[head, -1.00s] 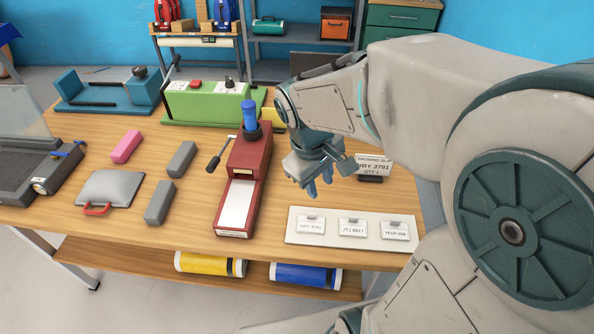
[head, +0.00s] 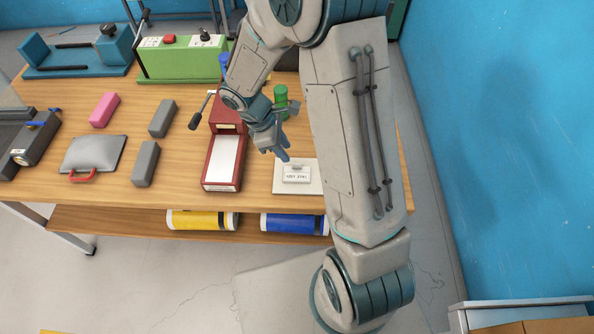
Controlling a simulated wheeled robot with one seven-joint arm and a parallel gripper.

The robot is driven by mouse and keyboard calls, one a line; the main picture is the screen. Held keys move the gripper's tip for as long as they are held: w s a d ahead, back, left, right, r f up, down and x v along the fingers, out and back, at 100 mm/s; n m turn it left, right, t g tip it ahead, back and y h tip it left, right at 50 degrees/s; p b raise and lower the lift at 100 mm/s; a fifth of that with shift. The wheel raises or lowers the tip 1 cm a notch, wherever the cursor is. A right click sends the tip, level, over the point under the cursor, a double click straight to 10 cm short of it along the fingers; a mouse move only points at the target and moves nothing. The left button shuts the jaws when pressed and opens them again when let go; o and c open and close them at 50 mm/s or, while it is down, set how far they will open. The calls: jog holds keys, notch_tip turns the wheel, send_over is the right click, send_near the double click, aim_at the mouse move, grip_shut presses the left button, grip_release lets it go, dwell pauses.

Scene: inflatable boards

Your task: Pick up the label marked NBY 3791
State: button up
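The label marked NBY 3791 (head: 297,175) is a small white card with a clip-like tab at its top. Its small print is hard to read now. It lies on a pale tray (head: 283,188) near the table's front edge. My arm hides the right part of the tray and whatever lies there. My gripper (head: 282,154) points down above the table, just up and left of the label in the head view, apart from it. Its blue fingers overlap in the view, so their opening is unclear. I see nothing held in it.
A red press-like device (head: 222,165) with a white strip stands close left of the tray. A green cylinder (head: 281,97) stands behind my gripper.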

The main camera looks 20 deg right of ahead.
aim_at(296, 164)
jog(key=shift+w+p+x, duration=0.15)
jog(key=shift+p+x, duration=0.15)
jog(key=shift+x, duration=1.6)
jog(key=shift+w+p+x, duration=0.15)
jog(key=shift+p+x, duration=0.15)
jog(key=shift+x, duration=1.55)
jog(key=shift+d, duration=0.1)
grip_shut()
